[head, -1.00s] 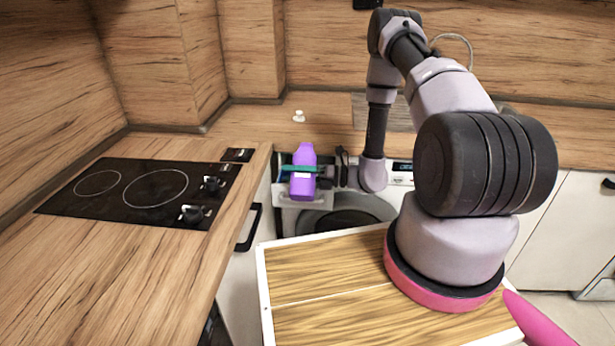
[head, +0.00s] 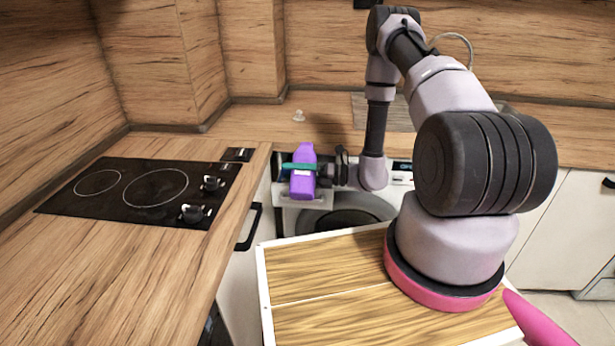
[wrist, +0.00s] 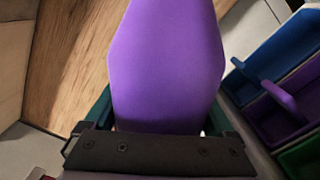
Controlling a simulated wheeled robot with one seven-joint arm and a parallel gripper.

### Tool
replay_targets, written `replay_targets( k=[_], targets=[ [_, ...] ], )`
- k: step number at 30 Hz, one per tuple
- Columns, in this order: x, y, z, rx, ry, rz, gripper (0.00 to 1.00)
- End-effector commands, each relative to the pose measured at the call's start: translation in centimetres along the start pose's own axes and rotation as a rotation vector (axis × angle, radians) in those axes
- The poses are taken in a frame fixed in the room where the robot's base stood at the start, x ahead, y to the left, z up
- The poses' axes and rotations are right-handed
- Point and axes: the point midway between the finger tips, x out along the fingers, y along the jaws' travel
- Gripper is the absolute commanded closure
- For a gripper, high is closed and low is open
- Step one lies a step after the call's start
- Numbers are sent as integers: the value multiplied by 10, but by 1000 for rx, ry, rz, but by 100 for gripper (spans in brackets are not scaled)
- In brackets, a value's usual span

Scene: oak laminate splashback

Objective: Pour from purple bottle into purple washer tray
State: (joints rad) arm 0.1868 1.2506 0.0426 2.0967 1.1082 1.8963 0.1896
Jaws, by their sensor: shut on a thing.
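The purple bottle (head: 303,179) is close to upright in the head view, its narrower end up, in front of the washing machine. It fills the middle of the wrist view (wrist: 165,65). My gripper (head: 299,167) is shut on it, with teal fingers at its sides. The pulled-out washer drawer (head: 291,203) is below and behind the bottle, partly hidden by it. In the wrist view the purple washer tray (wrist: 300,92) lies to the right of the bottle, between a blue tray (wrist: 277,45) and a green tray (wrist: 303,156). The bottle's mouth is not clear.
The washing machine (head: 350,215) stands under the wooden counter (head: 240,118). A small white object (head: 299,116) sits on the counter behind the bottle. A black hob (head: 145,187) is at left. A cabinet handle (head: 249,227) juts out left of the washer.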

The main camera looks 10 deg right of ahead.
Motion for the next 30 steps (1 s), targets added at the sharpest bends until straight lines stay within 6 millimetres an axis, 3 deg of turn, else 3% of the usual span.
replay_targets(
  k=[30],
  targets=[
    [0,6,1,60,0,1,100]
  ],
)
